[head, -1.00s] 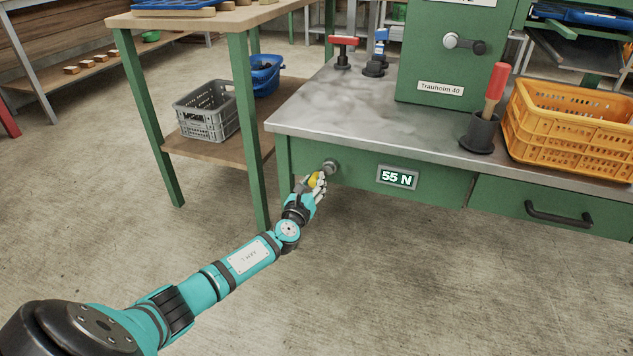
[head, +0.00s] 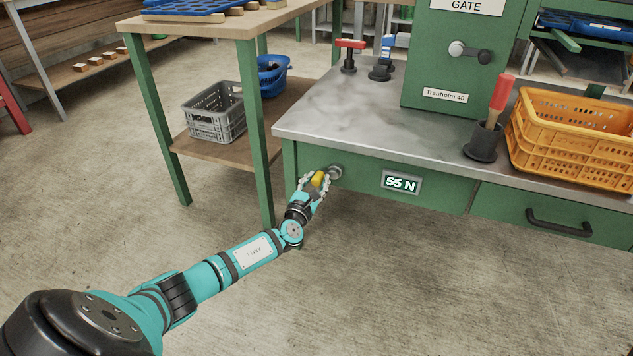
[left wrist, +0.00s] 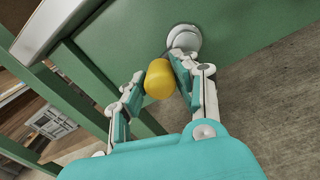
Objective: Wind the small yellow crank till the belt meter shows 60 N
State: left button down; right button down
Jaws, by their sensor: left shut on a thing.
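The small yellow crank (head: 318,179) is on the green front of the bench, by a round grey hub (head: 335,172). My left gripper (head: 316,183) is shut on its yellow knob. In the left wrist view the knob (left wrist: 159,79) sits between the two fingers (left wrist: 155,88), with the pale hub (left wrist: 184,40) behind it. The crank's arm is mostly hidden. The belt meter (head: 401,183), right of the crank, reads 55 N. My right gripper is not in view.
A drawer with a dark handle (head: 558,222) is at the right. A wooden table's green leg (head: 259,130) stands left of the crank.

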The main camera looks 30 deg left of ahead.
pick_arm(q)
jog(key=shift+a+r, duration=0.2)
jog(key=c, duration=1)
grip_release()
jog(key=shift+d+f, duration=0.1)
jog(key=shift+s+d+f, duration=0.1)
jog(key=shift+s+d, duration=0.1)
jog(key=shift+s, duration=0.4)
jog(key=v, duration=1)
jog(key=shift+s, duration=0.4)
